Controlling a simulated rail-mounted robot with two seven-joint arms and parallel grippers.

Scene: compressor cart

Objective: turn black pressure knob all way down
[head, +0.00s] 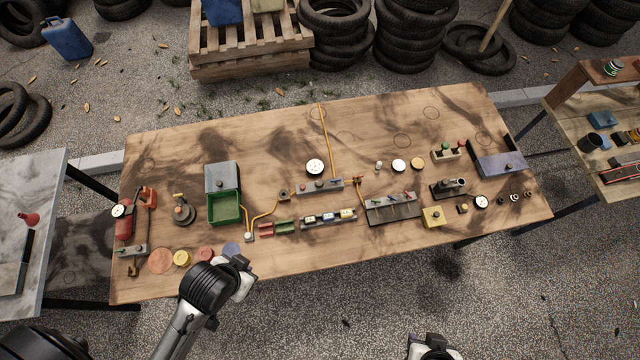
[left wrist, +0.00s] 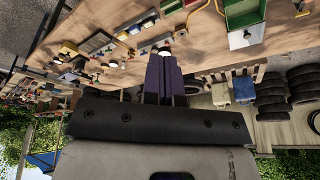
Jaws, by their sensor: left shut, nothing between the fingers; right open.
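A grey block (head: 320,186) with small knob-like parts sits mid-table beside a white round gauge (head: 315,167), joined to yellow hose. A dark fitting (head: 452,186) and small dark round parts (head: 514,196) are at the right. My left gripper (head: 241,270) is over the table's front edge, left of centre, apart from these parts. Its purple fingers are shut and empty in the left wrist view (left wrist: 165,78). My right gripper (head: 434,347) is open at the bottom edge, in front of the table, partly cut off.
The wooden table (head: 270,140) is bare along its back. A green box (head: 224,208), a red cylinder (head: 123,229), a grey tray (head: 393,208), a yellow box (head: 434,217) and a blue-grey box (head: 500,164) stand on it. A yellow hose (head: 325,135) runs to the back edge.

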